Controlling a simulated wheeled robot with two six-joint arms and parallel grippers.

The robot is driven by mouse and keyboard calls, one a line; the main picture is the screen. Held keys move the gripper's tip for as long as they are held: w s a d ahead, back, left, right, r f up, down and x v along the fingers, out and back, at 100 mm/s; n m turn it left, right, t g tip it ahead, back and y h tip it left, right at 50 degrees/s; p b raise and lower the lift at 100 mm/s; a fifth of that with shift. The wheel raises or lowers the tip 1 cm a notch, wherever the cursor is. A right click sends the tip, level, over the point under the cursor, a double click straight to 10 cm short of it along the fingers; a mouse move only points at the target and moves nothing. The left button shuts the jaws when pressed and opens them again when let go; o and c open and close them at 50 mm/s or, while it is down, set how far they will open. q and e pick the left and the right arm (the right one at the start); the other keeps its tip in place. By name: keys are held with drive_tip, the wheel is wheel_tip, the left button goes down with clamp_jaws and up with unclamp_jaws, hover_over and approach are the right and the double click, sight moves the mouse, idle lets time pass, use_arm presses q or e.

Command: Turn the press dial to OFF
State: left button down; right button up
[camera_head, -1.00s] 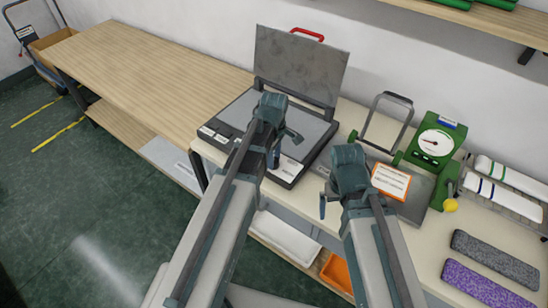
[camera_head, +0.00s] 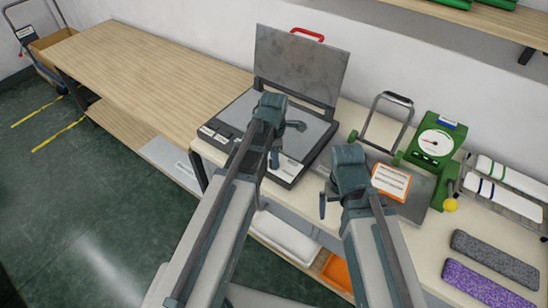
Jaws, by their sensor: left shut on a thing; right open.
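The press (camera_head: 232,110) stands open on the bench, with its grey lid (camera_head: 300,62) raised and a red handle (camera_head: 307,34) on top. White labels (camera_head: 285,168) show along its front edge. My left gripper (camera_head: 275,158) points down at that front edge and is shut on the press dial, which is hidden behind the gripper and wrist. The dial's pointer and setting cannot be read. My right gripper (camera_head: 323,204) is open and empty, in front of the bench edge to the right of the press.
Right of the press are a metal-handled device (camera_head: 387,118), a green gauge unit (camera_head: 435,140) and an orange-edged card (camera_head: 391,181). Rolled fabrics and grey (camera_head: 495,258) and purple (camera_head: 487,284) pieces lie further right. The wooden table (camera_head: 150,75) at left is clear.

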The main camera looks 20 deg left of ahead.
idle(0.5)
use_arm(q)
drive_tip(key=shift+c, duration=2.1)
unclamp_jaws()
use_arm(e)
drive_tip(key=shift+r, duration=0.1)
use_arm(q)
wheel_tip(320, 180, up, 14)
drive_tip(key=p, duration=1.4)
use_arm(e)
wheel_tip(320, 180, up, 14)
drive_tip(key=shift+f, duration=0.2)
use_arm(q)
drive_tip(key=shift+f, duration=0.2)
wheel_tip(320, 180, down, 13)
drive_tip(key=b, duration=1.3)
drive_tip(key=shift+f, duration=0.15)
use_arm(e)
wheel_tip(320, 180, down, 13)
drive_tip(key=shift+f, duration=0.2)
drive_tip(key=shift+r, duration=0.1)
